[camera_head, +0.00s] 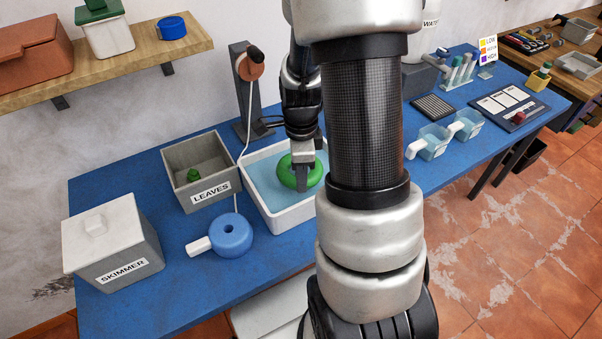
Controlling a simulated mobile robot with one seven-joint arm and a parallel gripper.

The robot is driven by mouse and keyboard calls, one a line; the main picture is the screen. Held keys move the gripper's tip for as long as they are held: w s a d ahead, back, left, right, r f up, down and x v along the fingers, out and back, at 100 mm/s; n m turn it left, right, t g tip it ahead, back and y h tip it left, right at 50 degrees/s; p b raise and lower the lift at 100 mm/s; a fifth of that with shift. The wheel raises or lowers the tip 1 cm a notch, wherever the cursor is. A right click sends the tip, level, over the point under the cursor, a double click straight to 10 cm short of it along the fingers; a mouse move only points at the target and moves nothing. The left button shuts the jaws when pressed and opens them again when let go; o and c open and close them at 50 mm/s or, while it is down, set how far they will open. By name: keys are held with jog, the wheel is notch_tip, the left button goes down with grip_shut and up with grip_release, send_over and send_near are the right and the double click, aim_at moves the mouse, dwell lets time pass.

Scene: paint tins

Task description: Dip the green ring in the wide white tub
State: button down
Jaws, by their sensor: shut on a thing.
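The green ring (289,174) is in my gripper (301,182), which is shut on it. The ring is over or in the wide white tub (254,195), inside the outline of its rim. The tub holds light blue liquid, and whether the ring touches the liquid I cannot tell. One gripper finger shows in front of the ring. My arm hides the right part of the tub.
A grey SKIMMER box (113,244) stands at the left. A stand (243,90) with a cable rises behind. Two clear jugs (433,141) stand at the right.

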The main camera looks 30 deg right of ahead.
jog(key=shift+f+b, duration=3)
jog(key=shift+f, duration=1.3)
jog(key=shift+f, duration=0.15)
notch_tip(320, 180, up, 13)
jog(key=p, duration=1.1)
jog(key=shift+r, duration=0.2)
dwell(0.8)
jog(key=shift+r+p, duration=1.9)
jog(key=shift+r, duration=0.1)
